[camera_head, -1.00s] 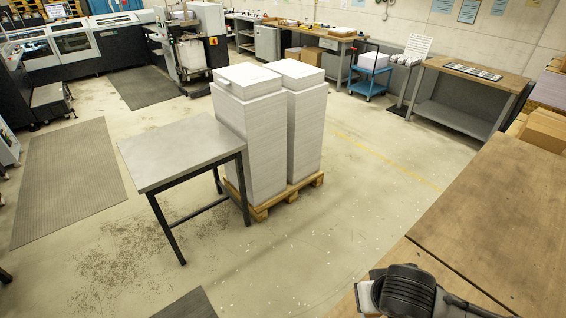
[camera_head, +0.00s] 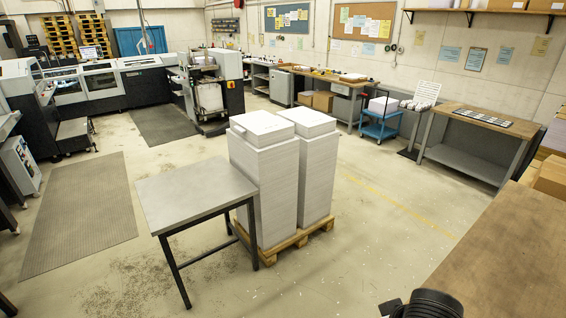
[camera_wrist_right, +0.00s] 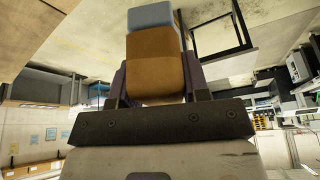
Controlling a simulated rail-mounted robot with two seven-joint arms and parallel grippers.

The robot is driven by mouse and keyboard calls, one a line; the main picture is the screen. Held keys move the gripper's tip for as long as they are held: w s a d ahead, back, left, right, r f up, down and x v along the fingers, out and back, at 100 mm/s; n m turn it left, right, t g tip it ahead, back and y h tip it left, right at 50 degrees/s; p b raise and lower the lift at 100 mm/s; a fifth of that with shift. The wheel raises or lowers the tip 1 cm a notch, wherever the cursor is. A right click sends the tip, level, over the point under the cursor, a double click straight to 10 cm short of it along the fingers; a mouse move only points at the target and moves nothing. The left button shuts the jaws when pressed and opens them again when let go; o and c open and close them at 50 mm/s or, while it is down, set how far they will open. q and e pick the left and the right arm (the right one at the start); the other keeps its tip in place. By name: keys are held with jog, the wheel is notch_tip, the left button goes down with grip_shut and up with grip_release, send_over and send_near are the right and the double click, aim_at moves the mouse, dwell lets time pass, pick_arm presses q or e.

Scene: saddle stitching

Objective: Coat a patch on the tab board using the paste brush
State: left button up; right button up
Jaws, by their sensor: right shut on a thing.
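In the right wrist view my right gripper (camera_wrist_right: 153,88) is shut on a brown block-like thing (camera_wrist_right: 155,48) with a pale grey-blue end (camera_wrist_right: 151,16). It looks like the paste brush, though its bristles cannot be made out. In the head view only a dark part of my right arm shows at the bottom right edge. A dark flat board with rows of pale patches (camera_head: 483,119) lies on a far wooden bench at the right; it may be the tab board. It is well apart from my right gripper. My left gripper is out of view.
Two tall white paper stacks (camera_head: 264,190) stand on a wooden pallet (camera_head: 285,246), beside a grey metal table (camera_head: 190,188). The far bench (camera_head: 452,116) stands by the wall. A brown worktop (camera_head: 510,260) fills the right foreground. Open floor (camera_head: 385,190) lies between.

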jog(key=r+p, duration=0.1)
jog(key=s+r+n+p, duration=0.1)
jog(key=p, duration=0.1)
jog(key=r+n+p, duration=0.1)
jog(key=p, duration=0.1)
jog(key=shift+s+d+y, duration=0.1)
jog(key=shift+s+y, duration=0.15)
jog(key=shift+y, duration=0.15)
jog(key=shift+s+d+n+p, duration=0.1)
jog(key=shift+s+n+p, duration=0.1)
jog(key=shift+n+p, duration=0.35)
